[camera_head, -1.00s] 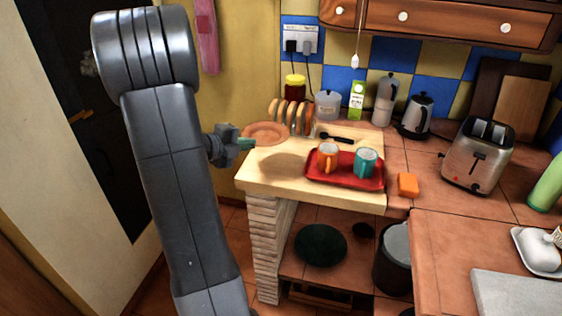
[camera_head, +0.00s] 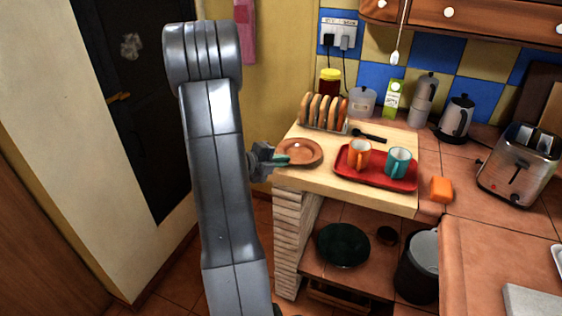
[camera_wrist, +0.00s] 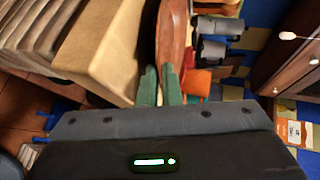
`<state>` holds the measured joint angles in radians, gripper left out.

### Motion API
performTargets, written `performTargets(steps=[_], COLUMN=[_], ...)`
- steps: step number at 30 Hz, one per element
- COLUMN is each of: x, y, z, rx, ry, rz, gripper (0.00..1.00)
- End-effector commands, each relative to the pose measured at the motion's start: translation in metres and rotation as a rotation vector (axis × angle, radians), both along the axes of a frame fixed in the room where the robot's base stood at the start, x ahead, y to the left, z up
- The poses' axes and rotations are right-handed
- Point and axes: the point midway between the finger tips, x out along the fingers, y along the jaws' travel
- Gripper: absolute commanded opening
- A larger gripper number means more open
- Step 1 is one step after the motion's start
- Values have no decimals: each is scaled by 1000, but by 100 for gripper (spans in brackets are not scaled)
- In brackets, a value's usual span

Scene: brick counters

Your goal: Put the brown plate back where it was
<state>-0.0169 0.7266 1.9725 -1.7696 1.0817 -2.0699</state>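The brown plate (camera_head: 298,152) is a round, flat dish. In the head view it is level, on or just above the left end of the light wooden board (camera_head: 330,182), left of the red tray. My gripper (camera_head: 283,160) comes in from the left and holds the plate's left rim. In the wrist view the plate (camera_wrist: 172,32) shows edge-on, with its rim between the green fingertips (camera_wrist: 159,84). I cannot tell whether its underside touches the board.
A rack of toast (camera_head: 323,112) stands just behind the plate. The red tray (camera_head: 375,178) with an orange mug (camera_head: 360,154) and a teal mug (camera_head: 397,163) is to the right. A dark spoon (camera_head: 370,135) lies behind. A dark green dish (camera_head: 342,246) sits on the shelf below.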

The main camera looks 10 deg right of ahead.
Motion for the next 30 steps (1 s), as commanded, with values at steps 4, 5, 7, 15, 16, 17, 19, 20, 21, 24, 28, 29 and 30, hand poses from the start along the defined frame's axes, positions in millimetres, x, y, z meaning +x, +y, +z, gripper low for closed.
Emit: performTargets(steps=[4, 5, 7, 15, 16, 17, 19, 20, 21, 24, 28, 29, 30], x=[0, 0, 0, 0, 0, -1, -3, -5, -7, -14, -24, -25, -28], y=[0, 0, 0, 1, 2, 4, 11, 15, 21, 37, 58, 63, 68], z=[-2, -2, -1, 2, 1, 2, 5, 7, 9, 16, 24, 26, 29], rx=[-1, 0, 0, 0, 0, 0, 0, 0, 0, 0, 1, 1, 0], ry=[0, 0, 0, 0, 1, 0, 0, -1, -1, 0, -1, -1, -1], rz=[0, 0, 0, 1, 1, 2, 4, 5, 5, 6, 6, 6, 5], gripper=[0, 10, 13, 13, 13, 13, 13, 13, 13, 13, 13, 13, 13])
